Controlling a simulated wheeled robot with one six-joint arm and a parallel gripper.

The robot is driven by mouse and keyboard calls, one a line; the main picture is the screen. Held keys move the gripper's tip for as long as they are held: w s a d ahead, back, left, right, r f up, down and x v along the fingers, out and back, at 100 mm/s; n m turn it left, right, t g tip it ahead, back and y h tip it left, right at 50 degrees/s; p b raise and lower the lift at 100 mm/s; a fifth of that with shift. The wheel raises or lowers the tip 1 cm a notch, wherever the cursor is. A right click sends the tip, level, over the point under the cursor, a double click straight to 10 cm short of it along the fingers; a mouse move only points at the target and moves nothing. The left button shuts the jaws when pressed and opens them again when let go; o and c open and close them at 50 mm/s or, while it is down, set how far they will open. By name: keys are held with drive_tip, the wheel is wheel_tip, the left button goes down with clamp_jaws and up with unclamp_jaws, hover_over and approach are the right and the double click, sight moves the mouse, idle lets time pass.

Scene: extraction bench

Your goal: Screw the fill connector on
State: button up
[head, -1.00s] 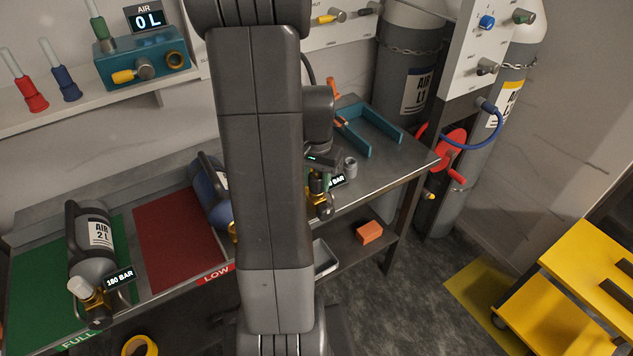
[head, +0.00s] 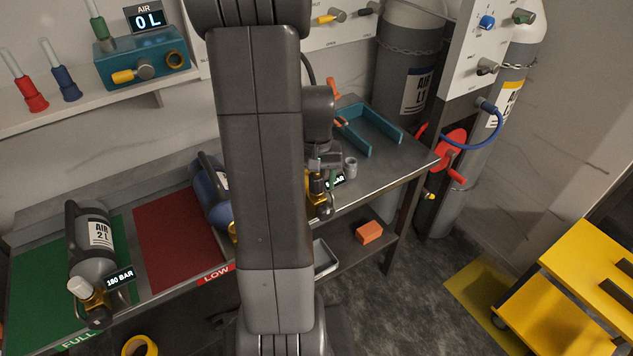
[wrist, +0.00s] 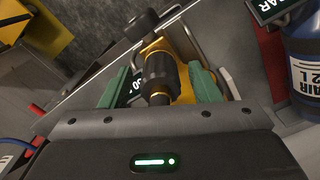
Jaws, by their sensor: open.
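In the wrist view a black cylindrical connector (wrist: 160,72) with brass rings stands at a yellow-gold valve block (wrist: 182,50). I take it for the fill connector; how far it is seated on the valve I cannot tell. My gripper (wrist: 162,86) is open, with one green finger on each side of the connector and a gap showing. In the head view my gripper (head: 325,172) is over the gold valve (head: 314,200) at the bench's right part. My arm hides much of this area.
A grey cap-like piece (head: 350,167) stands right of the gripper, before a teal open tray (head: 372,128). A blue cylinder (head: 211,196) lies left of my arm by the red mat (head: 172,240). A grey cylinder (head: 92,240) reading 180 BAR lies on the green mat (head: 30,290).

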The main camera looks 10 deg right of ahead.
drive_tip(key=n, duration=0.6)
drive_tip(key=c, duration=1.1)
drive_tip(key=m, duration=0.3)
drive_tip(key=shift+m, duration=0.4)
drive_tip(key=o, duration=0.7)
drive_tip(key=shift+m, duration=0.4)
drive_tip(key=o, duration=0.5)
drive_tip(key=shift+c, duration=0.2)
